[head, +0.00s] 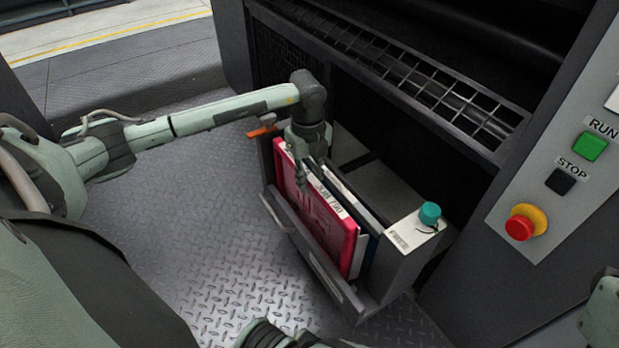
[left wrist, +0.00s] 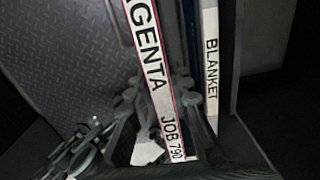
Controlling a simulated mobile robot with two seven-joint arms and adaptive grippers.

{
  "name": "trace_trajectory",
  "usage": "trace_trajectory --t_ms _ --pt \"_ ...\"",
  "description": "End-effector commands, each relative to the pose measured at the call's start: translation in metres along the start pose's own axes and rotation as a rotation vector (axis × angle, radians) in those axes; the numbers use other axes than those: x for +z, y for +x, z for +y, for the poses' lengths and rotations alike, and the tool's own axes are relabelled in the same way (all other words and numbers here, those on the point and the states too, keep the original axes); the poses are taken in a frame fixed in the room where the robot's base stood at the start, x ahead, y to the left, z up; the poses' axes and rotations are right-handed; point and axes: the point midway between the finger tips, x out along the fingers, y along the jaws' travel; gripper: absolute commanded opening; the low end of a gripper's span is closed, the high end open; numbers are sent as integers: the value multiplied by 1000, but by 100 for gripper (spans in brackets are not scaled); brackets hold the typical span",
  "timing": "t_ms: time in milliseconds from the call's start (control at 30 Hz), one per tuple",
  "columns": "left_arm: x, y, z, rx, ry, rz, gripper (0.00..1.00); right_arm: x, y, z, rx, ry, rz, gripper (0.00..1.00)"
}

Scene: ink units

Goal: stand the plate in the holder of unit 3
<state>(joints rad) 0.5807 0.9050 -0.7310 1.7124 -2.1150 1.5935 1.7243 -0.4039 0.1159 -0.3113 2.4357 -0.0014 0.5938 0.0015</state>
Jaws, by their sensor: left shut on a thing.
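The plate (head: 325,217) is magenta and upright, with a white strip along its top edge. In the left wrist view the plate's strip (left wrist: 147,62) reads "…AGENTA JOB 790". The plate is inside the open grey holder (head: 318,262), behind its front wall; its lower edge is hidden, so I cannot tell whether it rests on the bottom. My left gripper (head: 307,178) reaches down from above and is shut on the plate's top edge. It also shows in the left wrist view (left wrist: 160,105), fingers on both sides of the strip.
A board labelled "BLANKET" (left wrist: 211,65) stands beside the plate. An orange lever (head: 262,129) is at the holder's far end and a teal knob (head: 430,213) at its near end. A panel with RUN (head: 589,146) and red stop button (head: 520,227) is right. Left floor is clear.

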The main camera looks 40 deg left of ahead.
Motion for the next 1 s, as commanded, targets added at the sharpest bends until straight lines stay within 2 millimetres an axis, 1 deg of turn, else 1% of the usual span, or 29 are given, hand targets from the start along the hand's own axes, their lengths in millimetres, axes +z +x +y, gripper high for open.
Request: trace_trajectory --t_ms 167,200,367,633,733,867,1000 --pt "0 1 0 -1 0 -1 0 0 0 0 0 0 0 40" --pt "0 1 0 0 0 -1 23 0 0 0 0 0 0 40" --pt "0 1 0 0 0 -1 43 0 0 0 0 0 1 40" --pt "0 1 0 1 0 0 44 0 -1 0 1 0 -1 40" --pt "0 -3 0 -1 0 -1 44 1 -1 0 1 0 -2 40" --pt "1 -21 -1 -3 -1 -3 44 0 -1 0 0 0 -2 40" --pt "1 -51 -1 -4 1 -3 44 0 -1 0 0 0 -1 40"
